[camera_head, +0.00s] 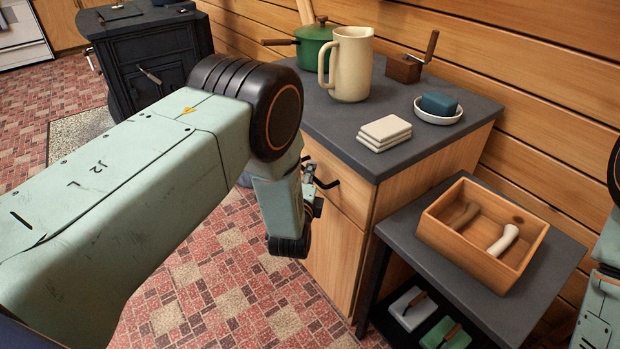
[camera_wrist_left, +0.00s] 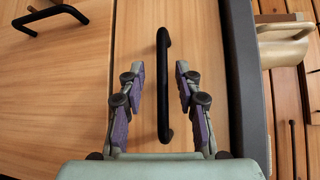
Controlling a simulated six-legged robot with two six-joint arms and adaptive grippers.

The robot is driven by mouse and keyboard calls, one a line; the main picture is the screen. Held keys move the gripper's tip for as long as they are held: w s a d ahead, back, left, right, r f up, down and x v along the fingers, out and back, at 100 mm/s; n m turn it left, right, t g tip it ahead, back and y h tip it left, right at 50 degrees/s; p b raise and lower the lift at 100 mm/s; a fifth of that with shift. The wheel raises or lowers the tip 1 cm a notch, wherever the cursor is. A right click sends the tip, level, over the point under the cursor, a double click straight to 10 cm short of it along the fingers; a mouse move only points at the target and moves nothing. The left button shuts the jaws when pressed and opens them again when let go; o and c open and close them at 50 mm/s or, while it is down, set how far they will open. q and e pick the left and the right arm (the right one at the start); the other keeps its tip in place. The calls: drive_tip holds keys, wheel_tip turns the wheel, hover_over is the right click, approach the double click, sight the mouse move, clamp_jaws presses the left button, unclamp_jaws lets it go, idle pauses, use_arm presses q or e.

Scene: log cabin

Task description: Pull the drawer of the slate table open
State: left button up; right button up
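The slate table (camera_head: 335,125) has a dark grey top over a light wood body. Its drawer front (camera_head: 345,198) sits below the top and looks flush with the body. The black bar handle (camera_head: 328,183) is partly hidden by my left gripper (camera_head: 312,190). In the left wrist view the drawer front (camera_wrist_left: 205,40) fills the middle, and its handle (camera_wrist_left: 163,85) lies between the two fingers of my left gripper (camera_wrist_left: 160,78). The fingers are open, with a gap on each side of the handle. My right gripper is out of view; only part of my right arm shows.
On the slate top stand a green pot (camera_head: 314,45), a cream pitcher (camera_head: 350,65), stacked pale tiles (camera_head: 384,132), a wooden grinder (camera_head: 405,68) and a dish with a blue block (camera_head: 438,106). A low side table (camera_head: 405,238) bears a wooden box (camera_head: 470,258). A second handle (camera_wrist_left: 48,17) shows on the neighbouring panel.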

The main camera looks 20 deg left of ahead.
use_arm(q)
drive_tip(key=shift+w+a+r, duration=0.15)
drive_tip(key=shift+w, duration=0.2)
drive_tip(key=shift+w, duration=0.15)
drive_tip(key=shift+c, duration=0.2)
clamp_jaws()
idle(0.3)
